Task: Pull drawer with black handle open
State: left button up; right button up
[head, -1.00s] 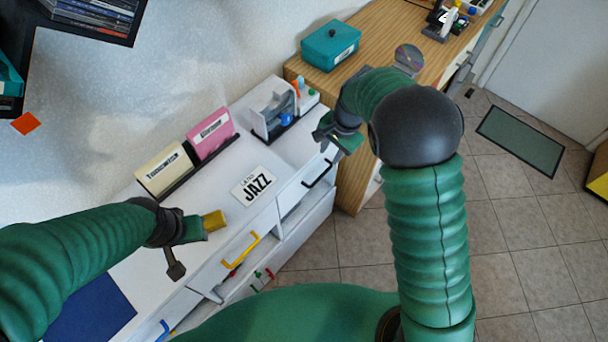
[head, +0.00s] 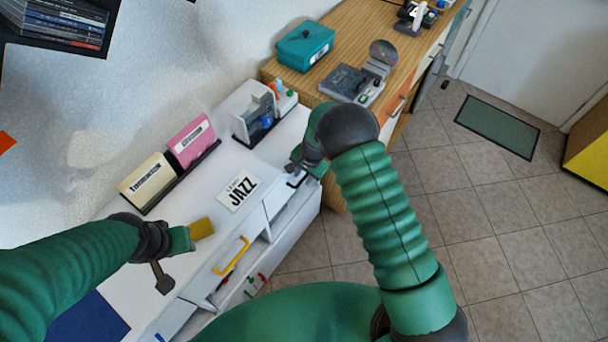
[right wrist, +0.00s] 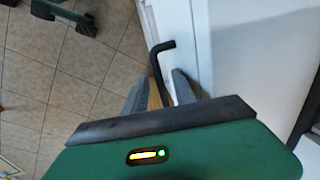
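The black handle (head: 293,184) is on the white drawer front (head: 277,202) at the right end of the white cabinet, partly hidden by my right gripper (head: 307,168). In the right wrist view the black handle (right wrist: 157,62) shows as a bent bar just beyond the fingertips of my right gripper (right wrist: 161,88). Those fingers are apart, and I cannot tell whether the bar lies between them. The drawer looks closed. My left gripper (head: 172,258) is open over the cabinet's left part, away from this handle.
A yellow handle (head: 231,256) is on the neighbouring drawer. A mustard-yellow block (head: 202,228) shows beside my left gripper. Tiled floor (head: 480,240) is free at right.

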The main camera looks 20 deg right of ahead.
grip_shut()
jog(key=shift+r, duration=0.1)
dwell(1.2)
